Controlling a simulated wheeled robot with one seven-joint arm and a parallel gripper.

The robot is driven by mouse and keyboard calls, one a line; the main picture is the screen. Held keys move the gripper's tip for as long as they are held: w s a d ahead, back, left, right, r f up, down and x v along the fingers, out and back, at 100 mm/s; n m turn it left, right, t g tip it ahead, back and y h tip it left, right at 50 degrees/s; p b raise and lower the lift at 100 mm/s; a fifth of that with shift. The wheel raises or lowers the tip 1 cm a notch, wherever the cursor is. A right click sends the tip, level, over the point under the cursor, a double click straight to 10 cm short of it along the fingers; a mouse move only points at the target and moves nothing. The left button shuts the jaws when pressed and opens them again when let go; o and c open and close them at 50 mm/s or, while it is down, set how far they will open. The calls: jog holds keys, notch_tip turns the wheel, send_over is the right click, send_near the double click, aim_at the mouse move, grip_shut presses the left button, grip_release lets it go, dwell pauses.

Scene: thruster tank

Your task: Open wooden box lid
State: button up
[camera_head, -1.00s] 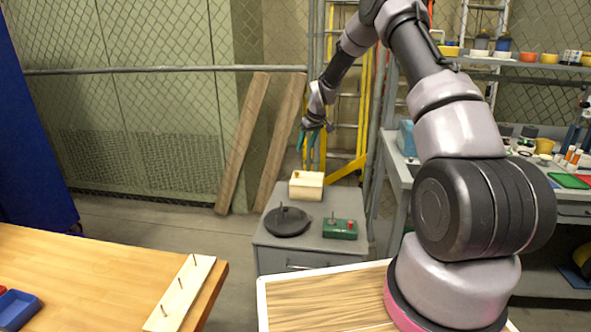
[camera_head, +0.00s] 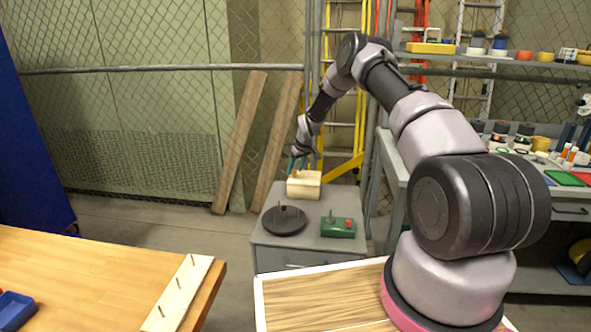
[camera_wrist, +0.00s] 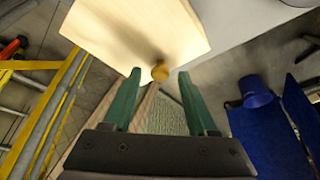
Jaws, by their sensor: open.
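The wooden box (camera_head: 304,186) is small and pale, and its lid looks closed. It stands at the back of a grey cabinet in the head view. In the wrist view the box's pale lid (camera_wrist: 135,35) fills the top, with a round tan knob (camera_wrist: 160,72) near its edge. My gripper (camera_head: 298,164) is just above the box's left part in the head view. In the wrist view its two green fingers (camera_wrist: 158,76) are open and spread to either side of the knob. Whether a finger touches the knob or lid I cannot tell.
A dark round pan-like object (camera_head: 285,221) and a green box with a red button (camera_head: 338,227) share the grey cabinet top (camera_head: 262,238) in front of the box. Leaning planks (camera_head: 240,140), a yellow ladder (camera_head: 347,150) and a fence stand behind. A cluttered workbench is at right.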

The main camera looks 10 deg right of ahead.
grip_shut()
dwell(1.5)
